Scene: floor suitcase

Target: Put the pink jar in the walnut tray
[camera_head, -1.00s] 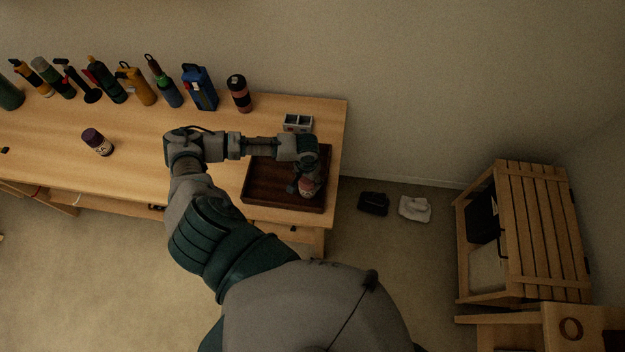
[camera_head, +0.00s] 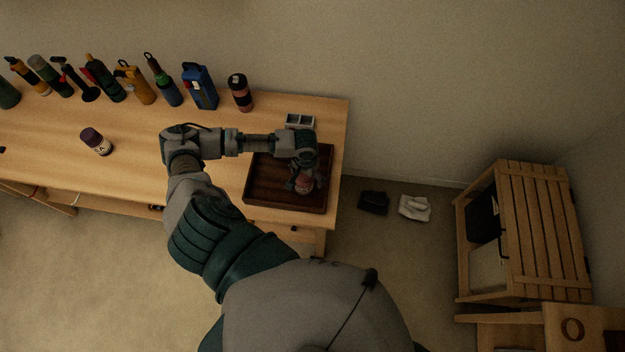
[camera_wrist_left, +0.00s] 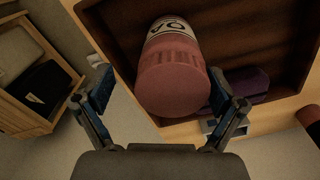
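The pink jar (camera_head: 305,185) is within the walnut tray (camera_head: 262,198), partly hidden by my left gripper (camera_head: 304,172) in the head view. In the left wrist view, the pink jar (camera_wrist_left: 172,80) shows its pink end toward the camera and a white label with dark marks beyond. The left gripper (camera_wrist_left: 160,95) has its two fingers spread, with a gap on each side of the jar. The dark wood of the walnut tray (camera_wrist_left: 115,22) lies behind it. I cannot tell whether the jar stands fully upright. My right gripper is not in view.
A purple object (camera_wrist_left: 248,84) lies beside the jar in the wrist view. A small pale divided box (camera_head: 300,121) sits behind the tray. Several bottles (camera_head: 160,80) line the table's back edge.

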